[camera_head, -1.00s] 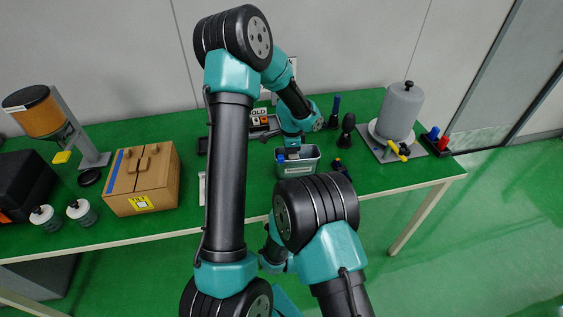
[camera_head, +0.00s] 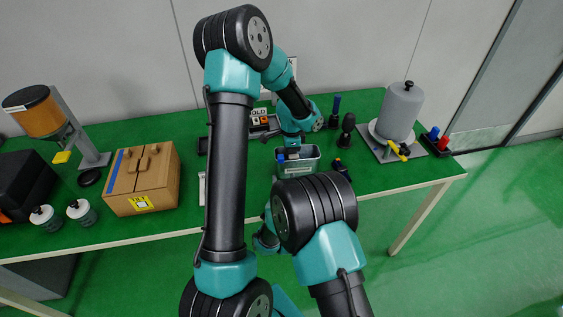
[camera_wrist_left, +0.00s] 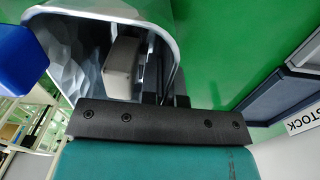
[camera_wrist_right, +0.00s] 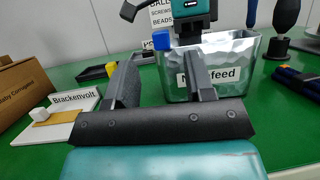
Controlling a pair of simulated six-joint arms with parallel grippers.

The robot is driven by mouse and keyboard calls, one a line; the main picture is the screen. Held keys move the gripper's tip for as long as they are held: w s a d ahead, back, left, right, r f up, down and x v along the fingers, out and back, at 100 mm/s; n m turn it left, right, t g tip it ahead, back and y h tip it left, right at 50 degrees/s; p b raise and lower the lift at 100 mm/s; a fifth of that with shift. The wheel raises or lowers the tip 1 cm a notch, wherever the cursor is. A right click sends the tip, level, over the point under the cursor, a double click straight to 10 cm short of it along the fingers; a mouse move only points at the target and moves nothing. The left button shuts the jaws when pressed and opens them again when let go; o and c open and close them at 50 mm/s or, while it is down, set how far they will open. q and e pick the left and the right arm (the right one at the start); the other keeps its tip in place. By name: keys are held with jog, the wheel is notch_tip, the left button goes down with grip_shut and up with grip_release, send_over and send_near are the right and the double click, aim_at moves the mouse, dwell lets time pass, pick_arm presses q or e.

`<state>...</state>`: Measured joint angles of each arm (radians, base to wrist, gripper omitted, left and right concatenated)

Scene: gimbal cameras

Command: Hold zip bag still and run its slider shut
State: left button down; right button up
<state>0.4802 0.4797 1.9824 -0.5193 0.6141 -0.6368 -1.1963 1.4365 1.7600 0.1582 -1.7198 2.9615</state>
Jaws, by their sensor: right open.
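The zip bag is a silvery, open-topped pouch (camera_head: 311,166) on the green table, with a partly hidden label ending in "feed" in the right wrist view (camera_wrist_right: 238,75). A blue slider (camera_wrist_right: 161,41) sits at its top left corner there and also shows large in the left wrist view (camera_wrist_left: 20,58). My left gripper (camera_wrist_left: 165,85) comes from above at the far rim, its fingers close together on either side of the bag's wall. A grey block (camera_wrist_left: 122,68) shows inside the bag. My right gripper (camera_wrist_right: 160,62) is open and empty, short of the slider, which appears between its fingertips.
A cardboard box (camera_head: 145,180) stands left of the bag. A white card marked "Brackenvolt" (camera_wrist_right: 75,105) lies in front left. Dark-handled tools (camera_head: 348,125) stand to the right, and a dark tool (camera_head: 341,169) lies beside the bag. A sign and dark tray are behind.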

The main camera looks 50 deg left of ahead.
aim_at(281, 160)
jog(key=x, duration=0.6)
jog(key=shift+w+a+r, duration=0.1)
jog(key=shift+w+a, duration=0.1)
jog(key=shift+a, duration=0.1)
jog(key=shift+c, duration=0.4)
grip_shut()
